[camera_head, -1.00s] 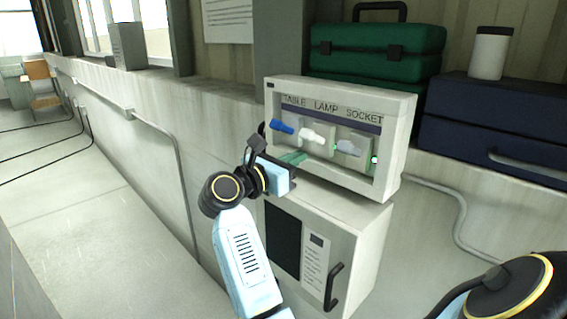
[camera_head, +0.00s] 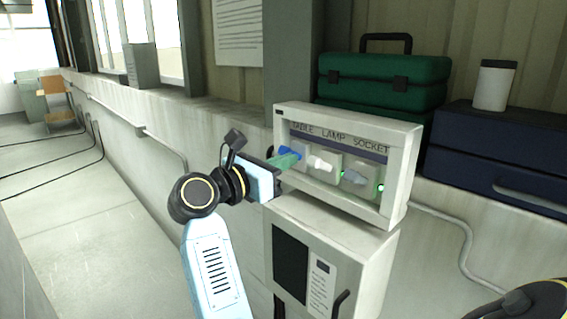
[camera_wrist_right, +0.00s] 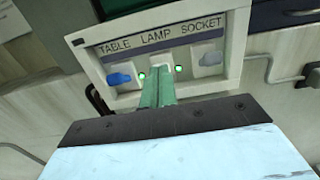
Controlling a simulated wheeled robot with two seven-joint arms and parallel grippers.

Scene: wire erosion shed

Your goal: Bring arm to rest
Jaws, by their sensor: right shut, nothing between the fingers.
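My right gripper (camera_head: 293,156) has green fingers. They are closed together with nothing between them, in front of the left side of a white box labelled TABLE LAMP SOCKET (camera_head: 404,160). In the head view they overlap the blue knob (camera_head: 290,152). In the right wrist view the closed fingers (camera_wrist_right: 158,72) point at the box's middle, and the blue knob (camera_wrist_right: 121,78) shows clear to their left. A white knob (camera_head: 320,163) and a grey knob (camera_head: 354,176) stand further right. Any gap between fingertips and box is hard to judge. My left gripper is out of view.
A white cabinet (camera_head: 345,245) with a dark panel and black handle stands below the box. A green case (camera_head: 385,82), a navy case (camera_head: 495,150) and a white cup (camera_head: 494,85) are behind and right. Open floor (camera_head: 90,215) lies left.

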